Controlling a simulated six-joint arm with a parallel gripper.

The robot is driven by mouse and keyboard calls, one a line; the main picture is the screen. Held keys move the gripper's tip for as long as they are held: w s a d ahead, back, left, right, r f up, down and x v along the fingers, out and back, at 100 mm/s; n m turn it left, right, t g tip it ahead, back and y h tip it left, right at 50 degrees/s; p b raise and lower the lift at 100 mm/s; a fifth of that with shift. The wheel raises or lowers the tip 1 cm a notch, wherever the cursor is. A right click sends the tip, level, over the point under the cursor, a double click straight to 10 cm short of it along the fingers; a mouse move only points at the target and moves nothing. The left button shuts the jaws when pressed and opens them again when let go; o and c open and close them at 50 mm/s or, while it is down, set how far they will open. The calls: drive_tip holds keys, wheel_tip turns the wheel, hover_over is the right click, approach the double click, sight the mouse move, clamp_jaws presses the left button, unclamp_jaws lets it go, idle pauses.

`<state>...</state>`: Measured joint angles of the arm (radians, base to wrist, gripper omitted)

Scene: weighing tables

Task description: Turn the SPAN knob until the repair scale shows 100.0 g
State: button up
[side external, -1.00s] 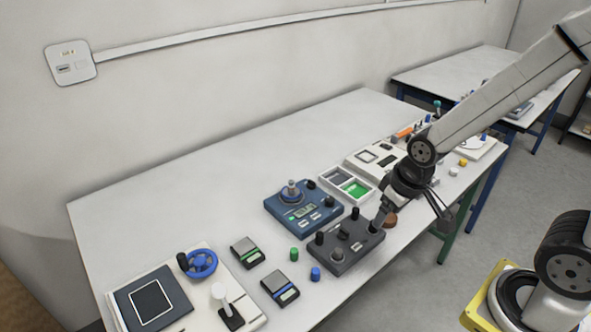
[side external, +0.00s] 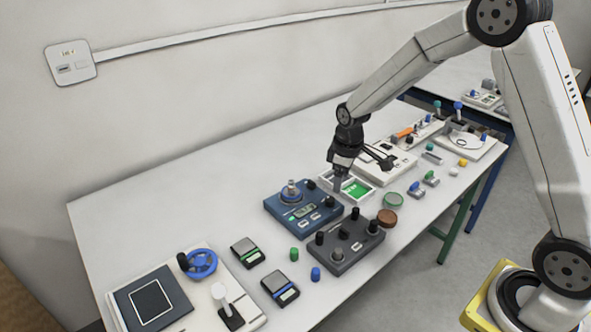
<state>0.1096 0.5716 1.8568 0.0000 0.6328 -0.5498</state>
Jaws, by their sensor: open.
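A blue scale (side external: 283,225) stands mid-table with a metal weight (side external: 291,188) on its top and a small greenish display (side external: 300,211) whose digits are too small to read. It has a dark knob (side external: 329,202) at its right front and another at its back right, close to my gripper. I cannot read which knob is SPAN. My gripper (side external: 338,188) points down, open, beside the scale's back right corner and in front of the left part of a two-part tray. I cannot see it touching a knob.
A dark grey box (side external: 345,258) with several black knobs stands in front of the scale. The white tray (side external: 362,203) with a green compartment is right of the gripper. Small pocket scales (side external: 246,252), green and blue weights lie left. The table behind the blue scale is clear.

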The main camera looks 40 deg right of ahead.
sight(330, 199)
drive_tip(key=w+d+f+n, duration=0.1)
drive_tip(key=w, duration=0.1)
drive_tip(key=w+d+f+n, duration=0.1)
drive_tip(key=w+f, duration=0.1)
drive_tip(key=w+d+f+g, duration=0.1)
drive_tip(key=w+f, duration=0.1)
drive_tip(key=shift+w+d+f+n, duration=0.15)
drive_tip(key=shift+w+d+n, duration=0.05)
drive_tip(key=shift+d+n, duration=0.2)
drive_tip(key=shift+f, duration=0.1)
drive_tip(key=shift+f, duration=3.8)
clamp_jaws()
